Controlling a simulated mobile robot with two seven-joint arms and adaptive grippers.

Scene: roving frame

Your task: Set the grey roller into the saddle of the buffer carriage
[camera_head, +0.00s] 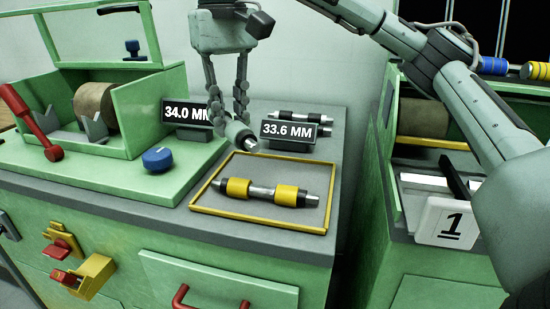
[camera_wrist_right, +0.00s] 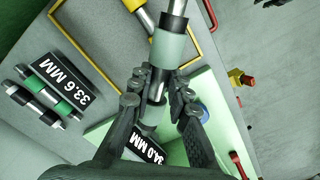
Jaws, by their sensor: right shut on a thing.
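My right gripper (camera_head: 229,112) hangs over the bench, between the 34.0 MM sign and the 33.6 MM sign. It is shut on the middle shaft of the grey roller (camera_head: 240,135). In the right wrist view the grey roller (camera_wrist_right: 173,46) shows grey-green sleeves and a dark band, with the fingers around its bare metal shaft. In the head view the fingers hide most of it, and its near end points toward the viewer. The grey saddle (camera_head: 96,127) of the buffer carriage stands left of the gripper, in the green machine before a tan wheel (camera_head: 95,104). It looks empty. My left gripper is not in view.
A yellow-sleeved roller (camera_head: 236,188) lies in a yellow-rimmed tray (camera_head: 263,222) below the gripper. Dark rollers (camera_head: 285,115) lie behind the 33.6 MM sign (camera_head: 289,131). The 34.0 MM sign (camera_head: 187,113), blue knob (camera_head: 157,159) and red lever (camera_head: 27,120) stand near the machine.

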